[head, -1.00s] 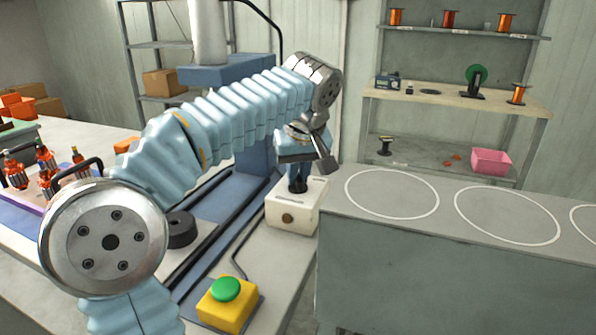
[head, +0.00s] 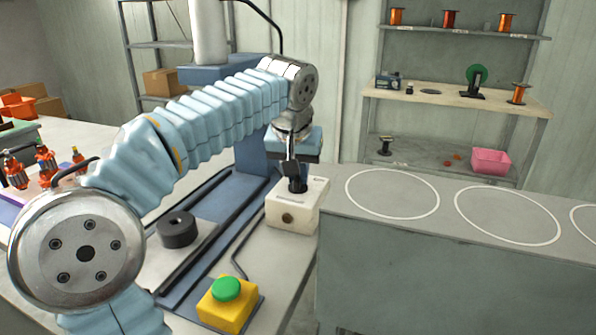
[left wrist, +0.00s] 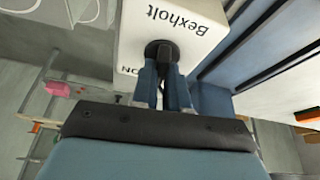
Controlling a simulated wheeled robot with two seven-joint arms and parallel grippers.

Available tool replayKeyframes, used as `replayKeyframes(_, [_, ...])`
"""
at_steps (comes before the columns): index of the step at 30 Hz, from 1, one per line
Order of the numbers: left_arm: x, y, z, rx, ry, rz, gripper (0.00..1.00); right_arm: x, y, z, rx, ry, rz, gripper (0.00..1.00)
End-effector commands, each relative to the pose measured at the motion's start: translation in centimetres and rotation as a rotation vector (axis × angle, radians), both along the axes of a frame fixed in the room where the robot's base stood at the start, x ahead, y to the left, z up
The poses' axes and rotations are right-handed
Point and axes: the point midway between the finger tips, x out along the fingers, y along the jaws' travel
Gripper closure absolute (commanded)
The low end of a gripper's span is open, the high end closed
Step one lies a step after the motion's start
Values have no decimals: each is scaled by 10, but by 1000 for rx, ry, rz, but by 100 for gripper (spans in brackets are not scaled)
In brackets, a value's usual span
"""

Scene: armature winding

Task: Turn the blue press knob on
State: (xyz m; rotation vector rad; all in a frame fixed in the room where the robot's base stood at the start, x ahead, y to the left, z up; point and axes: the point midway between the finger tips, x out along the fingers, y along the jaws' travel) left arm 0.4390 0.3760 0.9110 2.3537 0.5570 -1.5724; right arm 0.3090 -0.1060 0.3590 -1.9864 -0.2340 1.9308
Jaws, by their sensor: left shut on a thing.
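The white control box (head: 292,214) stands on the bench at the foot of the blue press (head: 255,150). Its dark knob (head: 298,185) is on top and partly hidden by my left gripper (head: 295,178). In the left wrist view, the box (left wrist: 195,25) shows the lettering "Bexholt" and part of an "ON" mark beside the dark knob (left wrist: 163,48). My left gripper (left wrist: 165,72) reaches the knob from above and is shut on it, one finger on each side. The knob's exact angle is hard to tell. My right gripper is in neither view.
A yellow box with a green button (head: 227,301) sits on the near bench. A dark ring-shaped block (head: 177,229) lies on the press bed to the left. A grey table (head: 450,220) with white circles is close on the right.

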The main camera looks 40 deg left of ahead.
Motion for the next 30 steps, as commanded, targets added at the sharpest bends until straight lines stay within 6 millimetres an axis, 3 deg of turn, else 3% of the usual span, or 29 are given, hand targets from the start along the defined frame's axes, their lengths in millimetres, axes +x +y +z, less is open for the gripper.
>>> replayKeyframes(18, [0,1,1,-1,-2,-552,100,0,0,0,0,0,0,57])
replayKeyframes(30, [0,2,0,1,-1,-749,100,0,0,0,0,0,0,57])
